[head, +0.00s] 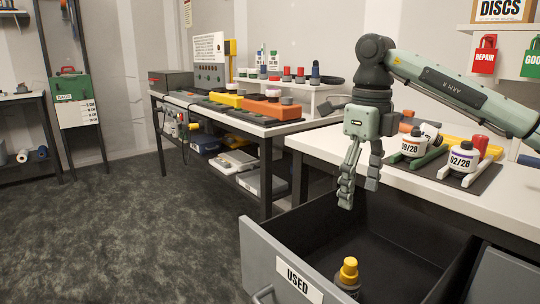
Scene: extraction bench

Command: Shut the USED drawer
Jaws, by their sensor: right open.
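The USED drawer (262,255) is pulled open at the bottom of the head view, under the right-hand bench. Its grey front carries a white USED label (291,280) and a handle (263,295) at the lower edge. A dark bottle with a yellow cap (348,273) stands inside the drawer. My right gripper (357,194) hangs fingers down above the back part of the open drawer. It is open and empty, apart from the drawer front and handle. My left gripper is not in view.
The white bench (430,200) holds bottles labelled 09/28 (415,144) and 02/28 (463,157) on a dark mat, close to my right arm. Another bench (225,113) with orange and yellow devices stands behind. The dark floor (130,230) left of the drawer is clear.

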